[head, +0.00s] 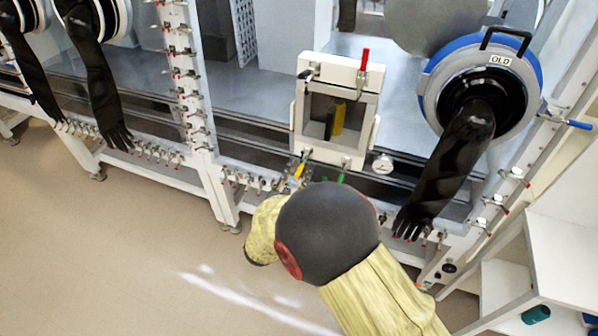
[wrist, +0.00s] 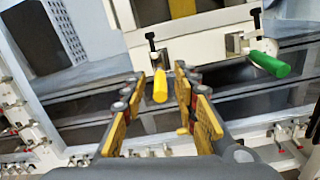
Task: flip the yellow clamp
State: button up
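The yellow clamp (head: 299,170) sits at the lower left of the small white box door, its handle pointing down and out. In the wrist view the yellow clamp's handle (wrist: 160,87) points toward the camera, below its black-tipped bolt. My gripper (wrist: 160,77) is open, with one finger on each side of the handle and a visible gap to both. In the head view my arm hides most of the gripper.
A green-handled clamp (wrist: 270,64) is close on the right. A red-handled clamp (head: 364,60) stands upright at the box's top. Small valves line the rail below.

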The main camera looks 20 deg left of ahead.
jog(key=shift+c, duration=0.9)
grip_shut()
